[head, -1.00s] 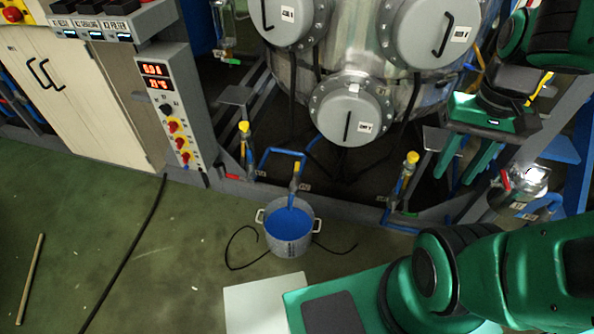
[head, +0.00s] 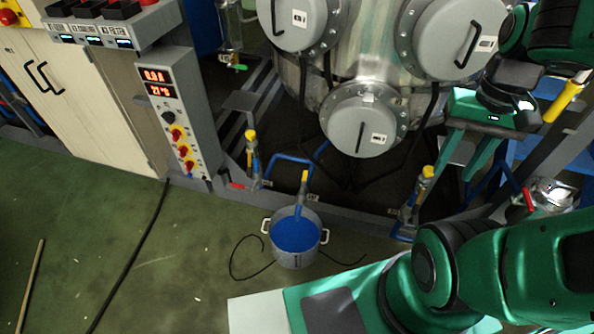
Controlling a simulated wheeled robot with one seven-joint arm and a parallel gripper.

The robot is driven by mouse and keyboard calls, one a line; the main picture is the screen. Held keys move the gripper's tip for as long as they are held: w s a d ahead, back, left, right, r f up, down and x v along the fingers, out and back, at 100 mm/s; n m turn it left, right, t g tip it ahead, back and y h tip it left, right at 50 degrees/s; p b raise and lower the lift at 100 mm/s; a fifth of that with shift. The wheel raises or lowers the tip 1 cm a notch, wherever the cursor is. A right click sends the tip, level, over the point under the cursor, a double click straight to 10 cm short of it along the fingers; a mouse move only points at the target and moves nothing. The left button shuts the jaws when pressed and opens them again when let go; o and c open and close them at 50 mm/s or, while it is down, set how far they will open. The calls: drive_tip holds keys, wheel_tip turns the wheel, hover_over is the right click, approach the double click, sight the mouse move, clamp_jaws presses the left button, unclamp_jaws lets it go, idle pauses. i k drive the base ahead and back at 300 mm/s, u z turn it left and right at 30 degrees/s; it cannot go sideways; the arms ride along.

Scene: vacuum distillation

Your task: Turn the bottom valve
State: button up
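Several small valves with yellow handles sit low on the vessel's frame in the head view. One (head: 304,182) stands on a blue pipe over a pot of blue liquid (head: 297,236). Another (head: 251,138) is to its left and a third (head: 426,173) to its right. A larger yellow handle (head: 566,98) is at the far right. I cannot tell which is the bottom valve. My gripper (head: 456,172) is open, with its green fingers pointing down beside the right-hand small valve in the picture. It appears empty; contact is not visible.
The steel vessel (head: 350,76) with round grey hatches fills the back. A control box (head: 174,110) stands left of it. A red-handled valve (head: 528,199) is at the right. A black cable (head: 130,258) and a stick (head: 33,280) lie on the green floor, otherwise largely clear.

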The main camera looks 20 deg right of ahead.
sight(306, 173)
drive_tip(key=z, duration=0.05)
drive_tip(key=i, duration=0.95)
drive_tip(key=u, duration=0.5)
drive_tip(key=k, duration=1.6)
drive_tip(key=z, duration=0.3)
drive_tip(key=i, duration=1)
drive_tip(key=u, duration=0.1)
